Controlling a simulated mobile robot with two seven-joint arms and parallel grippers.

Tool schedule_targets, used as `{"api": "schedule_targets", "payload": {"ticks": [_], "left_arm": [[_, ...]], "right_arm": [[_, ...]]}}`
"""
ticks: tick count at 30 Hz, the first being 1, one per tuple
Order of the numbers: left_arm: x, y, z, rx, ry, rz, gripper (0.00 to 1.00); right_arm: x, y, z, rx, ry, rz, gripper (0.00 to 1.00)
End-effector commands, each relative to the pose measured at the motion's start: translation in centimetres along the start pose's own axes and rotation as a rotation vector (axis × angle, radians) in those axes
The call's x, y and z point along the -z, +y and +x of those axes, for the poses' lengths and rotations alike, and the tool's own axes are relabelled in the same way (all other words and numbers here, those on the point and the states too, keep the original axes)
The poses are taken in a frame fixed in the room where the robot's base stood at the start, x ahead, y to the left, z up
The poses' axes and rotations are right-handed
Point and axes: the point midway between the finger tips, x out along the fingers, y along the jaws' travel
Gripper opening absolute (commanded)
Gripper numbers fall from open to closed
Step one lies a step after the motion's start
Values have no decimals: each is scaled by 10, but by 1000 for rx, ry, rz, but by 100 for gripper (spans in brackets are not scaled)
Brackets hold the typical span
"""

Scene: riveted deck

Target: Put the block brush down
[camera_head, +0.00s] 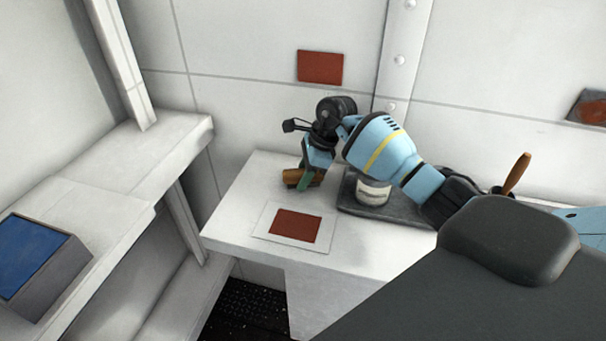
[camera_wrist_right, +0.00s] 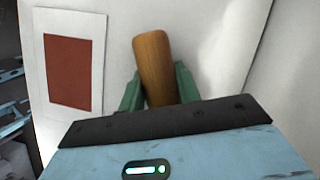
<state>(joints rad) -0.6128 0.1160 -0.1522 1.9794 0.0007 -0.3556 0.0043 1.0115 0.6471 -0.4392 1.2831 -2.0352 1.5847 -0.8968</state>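The block brush (camera_head: 318,179) shows as a brown wooden piece at the far left part of the white table (camera_head: 252,192). My right gripper (camera_head: 304,180) comes down on it from above, with its green fingers around it. In the right wrist view the wooden part of the brush (camera_wrist_right: 156,68) sits between the two green fingers (camera_wrist_right: 158,92), with a finger against each side. The brush is at or just above the tabletop; I cannot tell whether it touches. Its bristles are hidden. My left gripper is not in view.
A red-brown square on a white sheet (camera_head: 297,226) lies in front of the brush. A dark tray (camera_head: 390,209) with a pale labelled jar (camera_head: 372,192) stands to the right, partly behind my arm. A wooden handle (camera_head: 517,173) rises farther right. A blue-topped box (camera_head: 38,262) sits at left.

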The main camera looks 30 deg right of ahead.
Motion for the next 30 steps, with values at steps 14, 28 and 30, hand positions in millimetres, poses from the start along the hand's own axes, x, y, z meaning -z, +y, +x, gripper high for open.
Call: {"api": "schedule_targets", "payload": {"ticks": [14, 28, 30], "left_arm": [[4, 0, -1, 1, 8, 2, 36], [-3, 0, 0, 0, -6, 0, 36], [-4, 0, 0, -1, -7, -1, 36]], "right_arm": [[-3, 0, -4, 1, -1, 0, 54], [-1, -1, -85, 3, 1, 0, 54], [0, 0, -96, 2, 2, 0, 54]]}}
